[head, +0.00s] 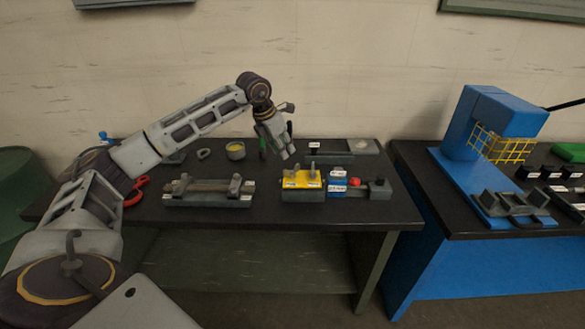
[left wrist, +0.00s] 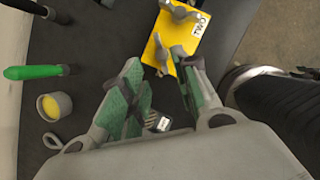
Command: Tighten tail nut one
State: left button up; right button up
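A yellow block (head: 302,182) with two upright grey tail nuts and white labels stands on the dark bench. The left nut (head: 291,173) and right nut (head: 312,170) show in the head view. In the left wrist view the yellow plate (left wrist: 205,45) carries a nut (left wrist: 183,12) beside a label reading TWO. The other nut (left wrist: 160,55) lies just ahead of the fingertips; its label is hidden. My left gripper (head: 287,152) is above and slightly left of the block, pointing down. Its green-padded fingers (left wrist: 157,62) are apart, with nothing held between them. My right gripper is out of view.
A grey fixture (head: 208,200) holding a bar stands left of the block. A blue block (head: 338,182) and red knob (head: 353,182) stand right. A yellow-topped cup (head: 236,151) and green-handled tool (left wrist: 32,72) are behind. A blue machine (head: 490,120) occupies the right bench.

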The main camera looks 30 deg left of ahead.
pick_arm(q)
send_over(292, 167)
jog(key=s, duration=0.2)
jog(key=f, duration=0.4)
jog(key=shift+a+f, duration=0.15)
jog(key=shift+a, duration=0.25)
jog(key=x, duration=0.5)
jog(key=shift+p, duration=0.4)
jog(key=shift+w+d+f, duration=0.1)
jog(key=shift+w+f, duration=0.15)
jog(key=shift+f, duration=0.35)
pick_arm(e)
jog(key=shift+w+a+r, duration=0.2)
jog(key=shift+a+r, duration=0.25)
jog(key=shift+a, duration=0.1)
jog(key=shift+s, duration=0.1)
pick_arm(q)
jog(key=shift+c, duration=0.7)
grip_shut()
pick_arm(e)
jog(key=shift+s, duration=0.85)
